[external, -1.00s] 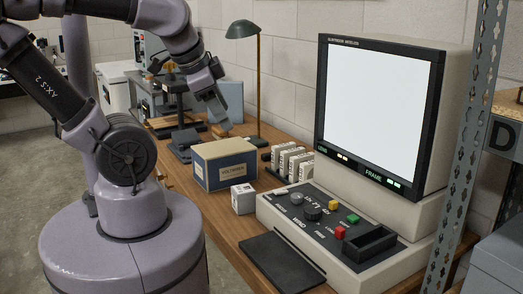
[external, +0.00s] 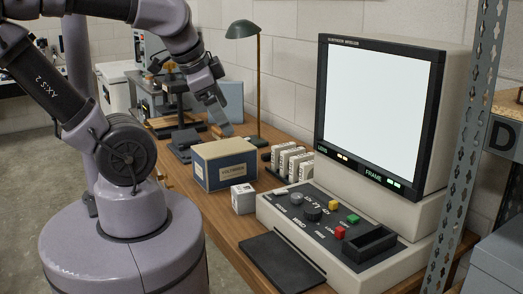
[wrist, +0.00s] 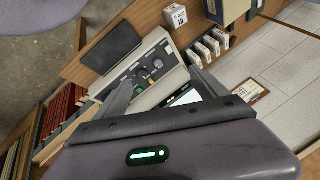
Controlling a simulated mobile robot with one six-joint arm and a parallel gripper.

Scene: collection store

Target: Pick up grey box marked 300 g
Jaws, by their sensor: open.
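A small pale grey box (external: 243,198) with dark print stands on the wooden bench, in front of a larger blue and cream box (external: 225,164). Its print is too small to read as 300 g. In the wrist view the small box (wrist: 175,15) is at the top, beyond my fingers. My gripper (external: 225,128) is above and behind the larger box in the external view, apart from the small box. In the wrist view my gripper (wrist: 163,68) has its two fingers spread, with nothing held between them.
A reader with a lit screen (external: 380,110) and a control panel (external: 335,222) fills the right of the bench. Several small white cartons (external: 290,162) stand in a row beside the larger box. A lamp (external: 258,80) rises behind. A dark flat pad (external: 282,258) lies in front.

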